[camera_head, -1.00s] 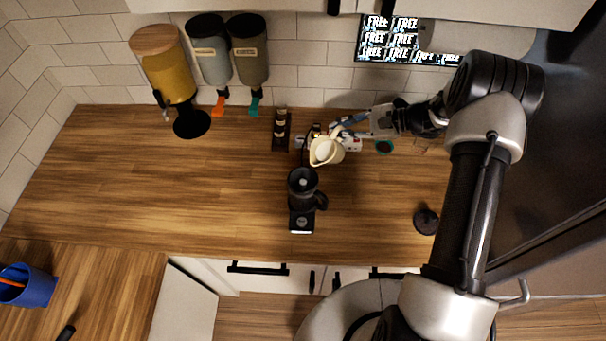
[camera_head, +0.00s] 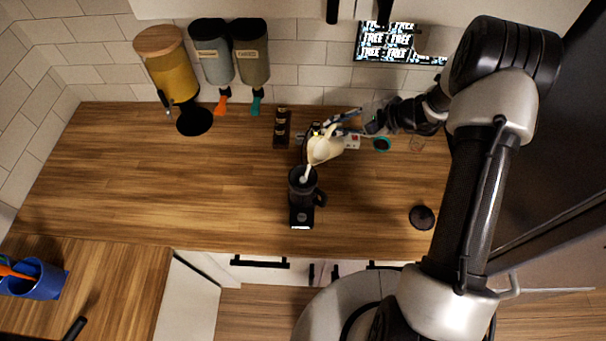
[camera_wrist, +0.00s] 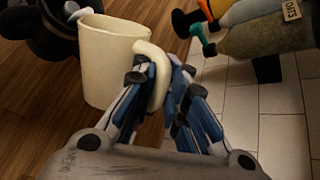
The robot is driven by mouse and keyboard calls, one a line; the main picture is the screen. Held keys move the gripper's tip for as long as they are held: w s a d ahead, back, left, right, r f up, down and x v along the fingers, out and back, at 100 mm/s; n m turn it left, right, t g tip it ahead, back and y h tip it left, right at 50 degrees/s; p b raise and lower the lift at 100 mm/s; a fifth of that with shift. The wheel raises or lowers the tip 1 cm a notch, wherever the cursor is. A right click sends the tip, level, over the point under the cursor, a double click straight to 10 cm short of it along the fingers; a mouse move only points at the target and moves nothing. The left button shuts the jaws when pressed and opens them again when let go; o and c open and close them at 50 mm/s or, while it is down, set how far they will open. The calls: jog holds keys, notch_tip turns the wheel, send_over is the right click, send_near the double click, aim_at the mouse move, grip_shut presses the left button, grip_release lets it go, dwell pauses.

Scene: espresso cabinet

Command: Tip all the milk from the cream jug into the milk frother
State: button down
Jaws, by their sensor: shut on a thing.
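The cream jug (camera_head: 323,149) is cream-coloured and tilted above the milk frother, its spout toward the frother's mouth. A white stream of milk (camera_head: 307,173) runs from the spout down into the frother. The milk frother (camera_head: 303,186) is a black cup with a side handle, on a black base on the counter. My gripper (camera_head: 345,119) is shut on the jug's handle, as the wrist view shows, with blue-padded fingers (camera_wrist: 168,98) around the handle of the jug (camera_wrist: 108,62). The frother (camera_wrist: 50,32) shows partly at the wrist view's top left. The milk inside the jug is hidden.
A dark rack (camera_head: 282,127) stands left of the jug. A round black lid (camera_head: 422,217) lies at the right. Wall dispensers (camera_head: 210,55) hang at the back left. A blue cup (camera_head: 35,279) is at the lower left.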

jog(key=shift+a+r, duration=0.1)
jog(key=shift+r, duration=0.15)
